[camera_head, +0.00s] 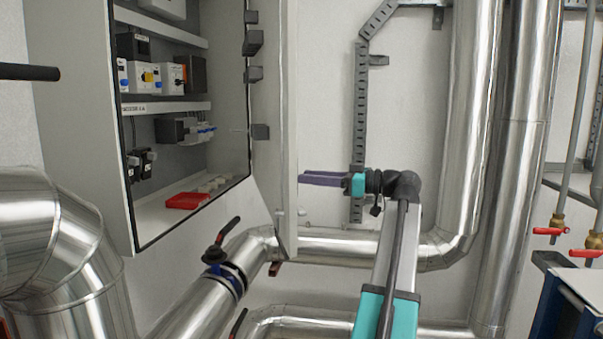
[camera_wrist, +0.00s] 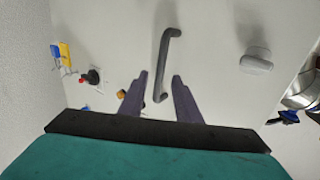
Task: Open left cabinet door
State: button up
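The wall cabinet (camera_head: 189,120) at the upper left in the head view stands open, its inside showing. Its pale door (camera_head: 284,110) is swung out on the right side and seen nearly edge-on. My gripper (camera_head: 302,178) is at the right, outer side of this door. In the wrist view a pale panel fills the background and carries a dark grey bar handle (camera_wrist: 168,50). My two purple fingers (camera_wrist: 161,76) are apart, one on each side of the handle's lower part. No contact with the handle shows. The handle is hidden in the head view.
A red tray (camera_head: 185,200) lies on the cabinet floor. Large metal pipes (camera_head: 470,130) run right of my arm and below the cabinet. A dark bar (camera_head: 28,72) juts in at the left.

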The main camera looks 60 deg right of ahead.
jog(key=shift+p+x, duration=0.4)
jog(key=shift+x, duration=1.2)
grip_shut()
